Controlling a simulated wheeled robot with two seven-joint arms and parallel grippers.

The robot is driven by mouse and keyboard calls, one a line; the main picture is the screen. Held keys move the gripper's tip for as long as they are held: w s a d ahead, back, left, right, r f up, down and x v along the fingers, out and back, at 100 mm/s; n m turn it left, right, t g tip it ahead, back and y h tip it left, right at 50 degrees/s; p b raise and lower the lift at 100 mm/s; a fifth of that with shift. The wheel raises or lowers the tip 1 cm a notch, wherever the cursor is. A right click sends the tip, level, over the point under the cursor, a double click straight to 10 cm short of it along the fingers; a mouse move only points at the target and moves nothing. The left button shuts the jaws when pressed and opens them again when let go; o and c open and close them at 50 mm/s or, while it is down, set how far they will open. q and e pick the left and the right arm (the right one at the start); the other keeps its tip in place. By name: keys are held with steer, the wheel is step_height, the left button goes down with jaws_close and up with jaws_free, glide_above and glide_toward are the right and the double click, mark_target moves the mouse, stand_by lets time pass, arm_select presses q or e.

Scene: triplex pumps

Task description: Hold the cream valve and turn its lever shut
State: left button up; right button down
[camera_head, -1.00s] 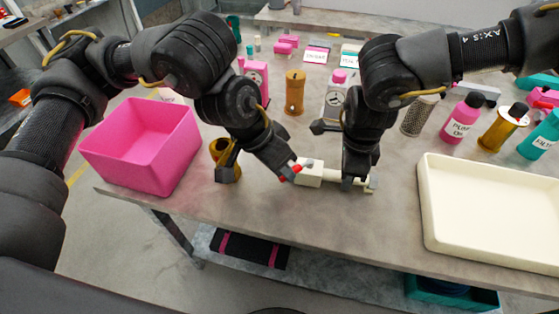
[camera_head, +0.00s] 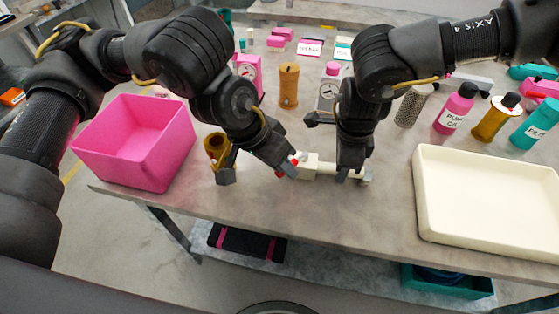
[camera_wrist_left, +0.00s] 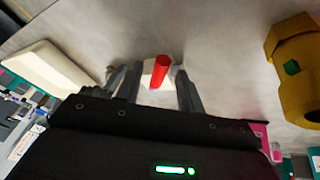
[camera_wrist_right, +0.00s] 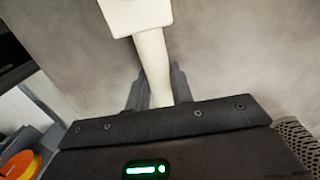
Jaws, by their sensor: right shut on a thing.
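The cream valve (camera_head: 304,167) lies near the front edge of the table, with a blocky body and a long pipe stub to the right. My right gripper (camera_head: 352,174) is shut on its stub; the right wrist view shows the stub (camera_wrist_right: 153,62) running between the fingers. The red lever (camera_wrist_left: 159,72) is at the body's left end. My left gripper (camera_head: 284,168) is at the lever, its fingers apart on either side of it in the left wrist view. I cannot tell whether a finger touches the lever. The left fingers partly hide the lever in the head view.
A pink bin (camera_head: 135,142) stands left and a cream tray (camera_head: 480,240) right. A brass fitting (camera_head: 216,150) stands close beside my left gripper. Several bottles, a perforated cylinder (camera_head: 412,105) and a bronze cylinder (camera_head: 289,86) stand behind.

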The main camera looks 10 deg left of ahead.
arm_select(q)
steer(key=v, duration=1.2)
steer(key=shift+c, duration=0.4)
steer(key=shift+f, duration=0.2)
steer(key=shift+c, duration=1)
steer(key=a+f, duration=0.1)
steer(key=w+a+f+n+g, duration=0.1)
steer(key=a+f+n+h, duration=0.1)
steer(key=shift+w+a+f+g, duration=0.3)
steer(key=shift+w+a+f, duration=0.05)
steer(key=shift+a+f, duration=0.05)
jaws_close()
steer(key=w+m+h, duration=0.1)
steer(key=m, duration=0.1)
steer(key=w+m+h, duration=0.1)
steer(key=m, duration=0.1)
steer(key=shift+w+a+r+g+h, duration=0.15)
steer(key=shift+w+a+g+h, duration=0.05)
steer(key=shift+g+h, duration=0.1)
